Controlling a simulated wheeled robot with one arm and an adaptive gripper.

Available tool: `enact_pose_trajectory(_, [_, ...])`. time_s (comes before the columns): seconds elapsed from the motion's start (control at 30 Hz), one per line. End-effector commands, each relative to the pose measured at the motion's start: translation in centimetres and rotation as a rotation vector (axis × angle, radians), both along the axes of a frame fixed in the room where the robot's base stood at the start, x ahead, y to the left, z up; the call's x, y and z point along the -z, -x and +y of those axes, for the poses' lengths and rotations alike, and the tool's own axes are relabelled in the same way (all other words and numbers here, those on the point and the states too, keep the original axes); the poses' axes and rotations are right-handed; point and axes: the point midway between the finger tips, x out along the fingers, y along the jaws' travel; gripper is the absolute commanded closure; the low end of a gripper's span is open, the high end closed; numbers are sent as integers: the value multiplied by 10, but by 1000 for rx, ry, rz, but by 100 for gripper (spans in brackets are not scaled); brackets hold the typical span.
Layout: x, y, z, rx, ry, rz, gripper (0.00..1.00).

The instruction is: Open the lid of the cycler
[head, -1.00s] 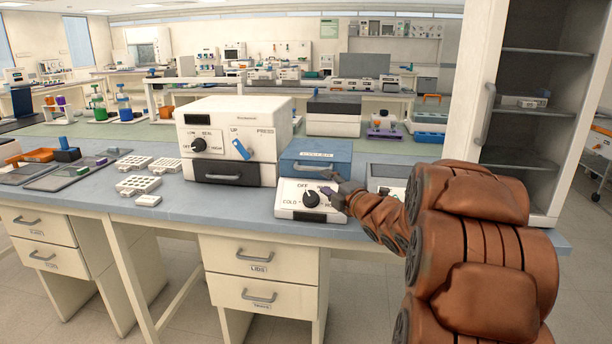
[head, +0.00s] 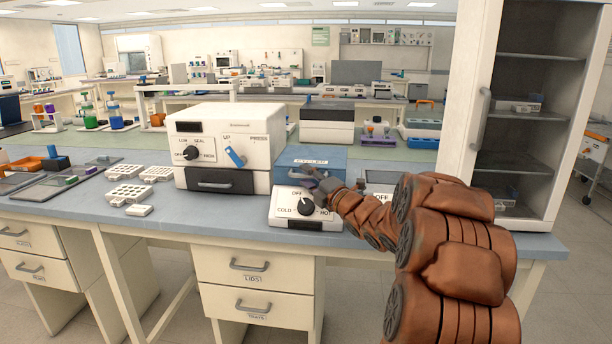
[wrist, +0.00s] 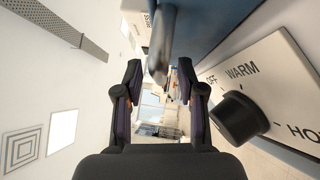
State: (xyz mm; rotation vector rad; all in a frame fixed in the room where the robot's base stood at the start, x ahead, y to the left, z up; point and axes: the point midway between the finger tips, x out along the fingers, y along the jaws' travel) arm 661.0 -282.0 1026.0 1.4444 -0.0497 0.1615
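The cycler (head: 301,208) is a small white box with a blue lid (head: 322,154), standing on the bench right of the large white press. Its lid is down. A grey handle runs along the lid's front edge, and a black dial (head: 306,206) sits on the front panel below. My gripper (head: 314,178) is at the lid's front, partly covering the handle. In the wrist view my gripper (wrist: 160,82) has its two dark fingers apart with nothing between them. The lid handle (wrist: 162,45) hangs just beyond the fingertips, and the dial (wrist: 238,117) is at the right.
The large white press (head: 222,150) stands close on the cycler's left. Another device (head: 381,190) is on the right, partly hidden by my arm. A tall glass-door cabinet (head: 470,120) stands at the right. White racks (head: 128,194) lie on the left bench.

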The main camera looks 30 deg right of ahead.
Motion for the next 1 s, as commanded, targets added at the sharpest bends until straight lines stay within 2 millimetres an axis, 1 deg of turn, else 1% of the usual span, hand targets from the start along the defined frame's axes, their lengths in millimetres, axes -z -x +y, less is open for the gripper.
enact_pose_trajectory(0.1, [-1, -7, 1, 0, 0, 2, 61])
enact_pose_trajectory(0.2, [-1, -10, 1, 0, 0, 2, 61])
enact_pose_trajectory(0.47, [-1, -10, 1, 1, 0, 2, 61])
enact_pose_trajectory(0.83, [-1, -10, 1, 1, 0, 2, 98])
enact_pose_trajectory(0.87, [-1, -10, 1, 1, 0, 2, 100])
enact_pose_trajectory(1.0, [-1, -10, 1, 1, 0, 1, 100])
